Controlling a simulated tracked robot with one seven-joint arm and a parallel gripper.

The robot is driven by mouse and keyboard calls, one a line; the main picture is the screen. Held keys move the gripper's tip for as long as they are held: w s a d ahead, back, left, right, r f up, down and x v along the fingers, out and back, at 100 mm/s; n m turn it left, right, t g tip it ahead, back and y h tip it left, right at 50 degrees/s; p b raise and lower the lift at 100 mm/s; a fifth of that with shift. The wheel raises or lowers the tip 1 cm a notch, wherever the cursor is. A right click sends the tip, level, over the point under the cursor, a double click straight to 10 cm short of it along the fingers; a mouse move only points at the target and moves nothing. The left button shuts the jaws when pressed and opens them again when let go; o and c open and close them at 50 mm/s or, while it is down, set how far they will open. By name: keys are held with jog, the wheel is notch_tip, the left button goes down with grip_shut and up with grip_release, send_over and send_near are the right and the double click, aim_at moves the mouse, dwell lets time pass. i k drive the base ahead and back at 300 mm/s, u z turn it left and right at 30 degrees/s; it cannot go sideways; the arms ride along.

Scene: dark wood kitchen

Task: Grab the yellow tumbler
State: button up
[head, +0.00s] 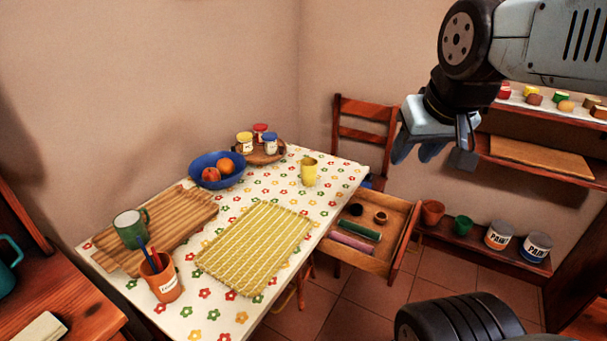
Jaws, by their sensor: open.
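The yellow tumbler (309,172) stands upright on the table with the flowered white cloth (262,187), near its far right part. Nothing touches it. My gripper (432,152) is open and empty, in the upper right of the head view. It appears to the right of the tumbler and apart from it, with its fingers pointing down. How far it is above the table is hard to tell from this one view.
Beside the tumbler are a blue bowl of fruit (217,175), a round tray with jars (260,153) and a yellow mat (252,246). A green mug (131,229) and a pen cup (161,280) stand front left. An open drawer (371,240) juts out right; a chair (364,135) stands behind.

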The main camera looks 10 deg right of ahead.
aim_at(309, 173)
jog(key=u, duration=0.4)
jog(key=k, duration=0.15)
jog(key=u, duration=0.55)
jog(key=i, duration=0.2)
jog(key=u, duration=1.85)
jog(key=k, duration=1.15)
jog(key=z, duration=1.65)
jog(key=i, duration=1.05)
jog(key=u, duration=0.35)
